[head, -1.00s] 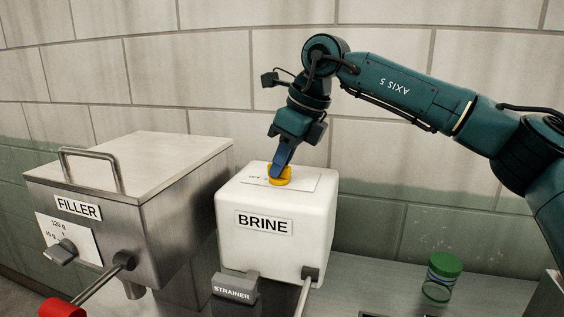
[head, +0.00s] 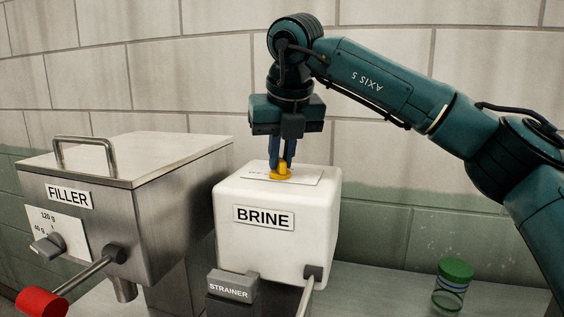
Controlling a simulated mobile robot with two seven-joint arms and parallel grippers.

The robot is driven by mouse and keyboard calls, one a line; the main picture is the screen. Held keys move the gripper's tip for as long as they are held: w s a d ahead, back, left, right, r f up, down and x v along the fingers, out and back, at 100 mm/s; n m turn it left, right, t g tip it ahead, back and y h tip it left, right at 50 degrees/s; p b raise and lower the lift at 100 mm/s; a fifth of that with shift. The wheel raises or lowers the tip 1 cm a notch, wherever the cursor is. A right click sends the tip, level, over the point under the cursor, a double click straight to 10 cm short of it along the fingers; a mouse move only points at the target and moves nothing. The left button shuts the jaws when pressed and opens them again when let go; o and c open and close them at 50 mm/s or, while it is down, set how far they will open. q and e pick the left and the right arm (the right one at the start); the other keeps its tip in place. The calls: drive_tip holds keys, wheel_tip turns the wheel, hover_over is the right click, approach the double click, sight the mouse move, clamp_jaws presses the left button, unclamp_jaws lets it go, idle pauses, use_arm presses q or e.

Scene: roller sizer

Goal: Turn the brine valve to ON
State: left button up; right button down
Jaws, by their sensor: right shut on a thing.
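The brine tank is a white box (head: 315,215) with a BRINE label (head: 264,217) on its front, standing in the middle of the head view. A yellow valve knob (head: 281,177) sits on a pale plate (head: 306,179) on its top. My right gripper (head: 281,167) points down from above and is shut on the yellow knob. Its fingers and body hide part of the knob and of the plate's markings, so I cannot read the knob's setting. My left gripper is not in view.
The steel filler (head: 150,220) with a top handle and a red-ended lever (head: 42,301) stands to the left. A grey STRAINER block (head: 232,285) and a rod are in front of the tank. A green-lidded jar (head: 455,270) stands at right on the counter.

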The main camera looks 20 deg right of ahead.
drive_tip(key=m+h, duration=0.1)
drive_tip(key=m, duration=0.2)
drive_tip(key=shift+a+r+m+h+b, duration=0.1)
drive_tip(key=shift+m+h+b, duration=0.2)
drive_tip(key=shift+m+b, duration=0.1)
drive_tip(key=shift+m+g+h, duration=0.4)
drive_tip(key=shift+m+h, duration=0.2)
drive_tip(key=shift+m, duration=1.2)
drive_tip(key=shift+w, duration=0.1)
drive_tip(key=c, duration=1.5)
unclamp_jaws()
drive_tip(key=shift+o, duration=0.2)
drive_tip(key=p+v, duration=0.2)
drive_tip(key=v, duration=1.1)
drive_tip(key=shift+a, duration=0.1)
